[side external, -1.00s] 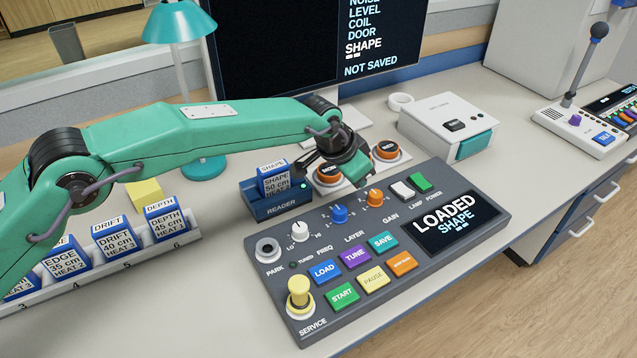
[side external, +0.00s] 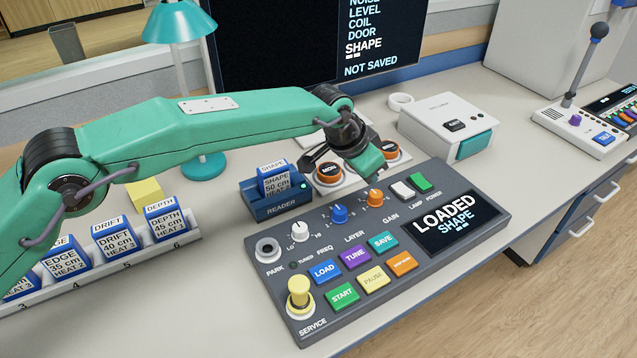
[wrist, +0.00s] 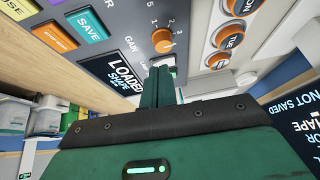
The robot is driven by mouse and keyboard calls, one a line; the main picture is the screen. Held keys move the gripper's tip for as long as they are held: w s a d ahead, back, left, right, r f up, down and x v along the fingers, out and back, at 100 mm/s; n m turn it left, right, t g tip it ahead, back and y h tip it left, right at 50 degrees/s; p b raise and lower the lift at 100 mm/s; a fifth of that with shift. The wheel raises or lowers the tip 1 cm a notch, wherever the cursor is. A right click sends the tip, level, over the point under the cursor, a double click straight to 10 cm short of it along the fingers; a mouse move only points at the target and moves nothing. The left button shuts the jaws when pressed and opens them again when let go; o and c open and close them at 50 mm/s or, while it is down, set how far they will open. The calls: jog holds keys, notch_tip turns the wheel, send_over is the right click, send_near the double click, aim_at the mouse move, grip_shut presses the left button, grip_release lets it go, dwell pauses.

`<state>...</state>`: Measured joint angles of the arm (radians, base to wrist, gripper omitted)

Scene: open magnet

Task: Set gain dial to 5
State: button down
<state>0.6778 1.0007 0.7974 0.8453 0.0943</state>
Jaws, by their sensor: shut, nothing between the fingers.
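The gain dial (side external: 375,198) is an orange knob on the grey console, right of the blue layer dial (side external: 339,214). In the wrist view the gain dial (wrist: 162,41) is just past my fingertips, with small numbers around it; its setting is too small to read surely. My gripper (side external: 374,168) is shut and empty, above the console's back edge and just behind the gain dial. In the wrist view my gripper (wrist: 160,72) points toward the dial, with a visible gap. Its fingers partly hide the lamp switch area.
The console (side external: 300,331) also carries a white freq dial (side external: 299,231), lamp and power switches (side external: 411,185), several coloured buttons and a screen reading "LOADED SHAPE" (side external: 452,221). Orange round buttons (side external: 329,172) stand behind. A reader (side external: 279,205) holding a shape cartridge is at the left.

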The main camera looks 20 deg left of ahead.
aim_at(372, 206)
jog(key=shift+f, duration=0.1)
jog(key=shift+f, duration=3.45)
jog(key=shift+w+d, duration=0.1)
jog(key=shift+w, duration=0.15)
jog(key=shift+w+a, duration=0.35)
jog(key=shift+a, duration=0.2)
jog(key=shift+w+a, duration=0.2)
jog(key=shift+w, duration=0.2)
jog(key=shift+s+a, duration=0.2)
jog(key=shift+a, duration=0.2)
jog(key=shift+r, duration=0.1)
